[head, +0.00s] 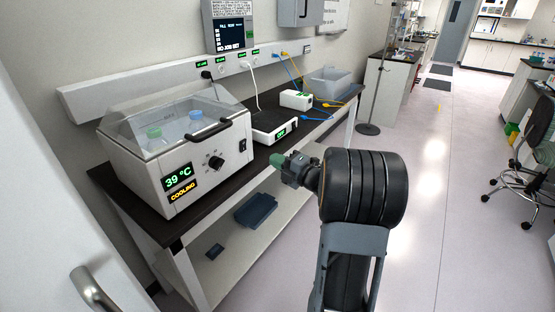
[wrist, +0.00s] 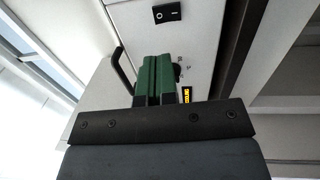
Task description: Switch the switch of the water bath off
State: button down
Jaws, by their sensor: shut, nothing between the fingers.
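The water bath (head: 207,163) is a white box with a clear slanted lid on the dark bench. Its display (head: 178,176) reads 39 °C with COOLING below. A black rocker switch (head: 243,145) sits at the right end of its front, and the switch also shows at the top of the wrist view (wrist: 166,12). A black knob (head: 215,162) is left of the switch. My gripper (head: 277,160) has green fingers, shut and empty, right of the water bath and apart from the switch. In the wrist view the green fingers (wrist: 158,75) point towards the front panel and partly hide the knob.
A white device with a green display (head: 275,125) stands right of the bath. A blue tray (head: 256,209) lies on the lower shelf.

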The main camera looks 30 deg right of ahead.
aim_at(244, 143)
jog(key=p+x, duration=0.2)
jog(key=x, duration=0.8)
jog(key=shift+w+a, duration=0.1)
jog(key=shift+w, duration=0.25)
